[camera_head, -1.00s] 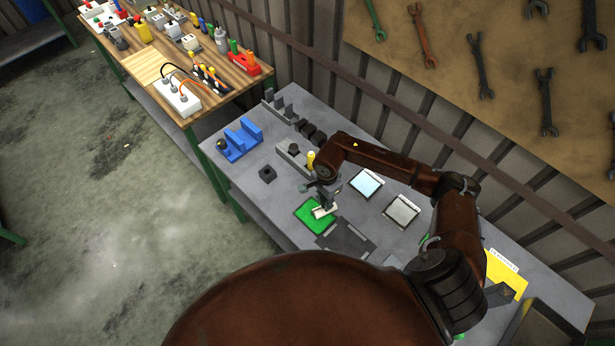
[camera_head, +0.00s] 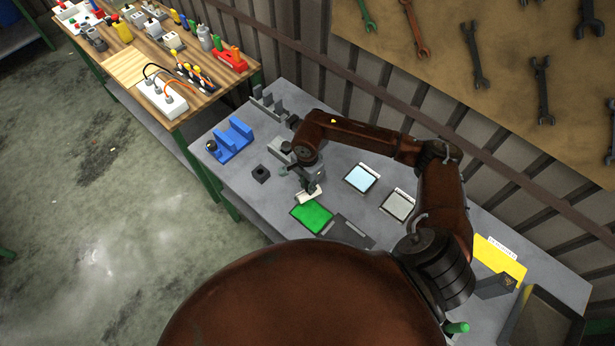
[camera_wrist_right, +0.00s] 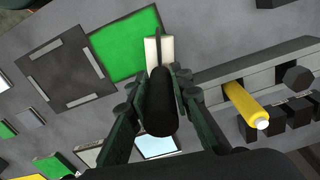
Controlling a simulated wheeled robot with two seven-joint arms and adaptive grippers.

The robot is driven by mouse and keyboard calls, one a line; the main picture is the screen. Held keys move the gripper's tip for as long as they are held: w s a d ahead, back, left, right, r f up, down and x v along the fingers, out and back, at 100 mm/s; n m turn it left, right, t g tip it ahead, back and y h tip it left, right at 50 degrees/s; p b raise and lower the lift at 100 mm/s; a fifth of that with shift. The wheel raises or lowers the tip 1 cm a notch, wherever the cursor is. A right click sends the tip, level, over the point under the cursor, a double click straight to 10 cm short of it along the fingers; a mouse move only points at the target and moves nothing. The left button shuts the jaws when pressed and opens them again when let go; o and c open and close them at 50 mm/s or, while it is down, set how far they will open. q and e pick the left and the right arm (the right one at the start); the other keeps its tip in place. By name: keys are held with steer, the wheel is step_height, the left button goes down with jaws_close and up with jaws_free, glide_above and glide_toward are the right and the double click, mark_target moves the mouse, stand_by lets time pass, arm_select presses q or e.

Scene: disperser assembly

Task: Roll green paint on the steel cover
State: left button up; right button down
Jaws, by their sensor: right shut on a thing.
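A flat square plate with a bright green top (camera_head: 312,216) lies on the grey table. It is probably the steel cover under paint; no bare steel shows on its face. It also shows in the right wrist view (camera_wrist_right: 125,45). My right gripper (camera_head: 308,182) is shut on the dark handle (camera_wrist_right: 160,105) of a paint roller. The pale roller head (camera_wrist_right: 160,52) is at the plate's far edge in the head view (camera_head: 308,195). Whether it touches the plate I cannot tell. My left gripper is not in view.
A dark slotted plate (camera_head: 345,231) lies beside the green one. A light-blue panel (camera_head: 362,178) and a grey panel (camera_head: 398,205) lie to the right. A blue holder (camera_head: 232,141) and a black block (camera_head: 261,173) stand left. A yellow cylinder (camera_wrist_right: 245,105) is near the gripper.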

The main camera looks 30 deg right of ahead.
steer(key=shift+w+a+r, duration=0.1)
steer(key=shift+w+r, duration=0.05)
steer(key=shift+r, duration=0.3)
steer(key=shift+w+a+r, duration=0.1)
steer(key=shift+w+r, duration=0.05)
steer(key=shift+r, duration=0.3)
steer(key=shift+s+d+r+p, duration=0.1)
steer(key=shift+r+p, duration=0.6)
steer(key=shift+r, duration=0.6)
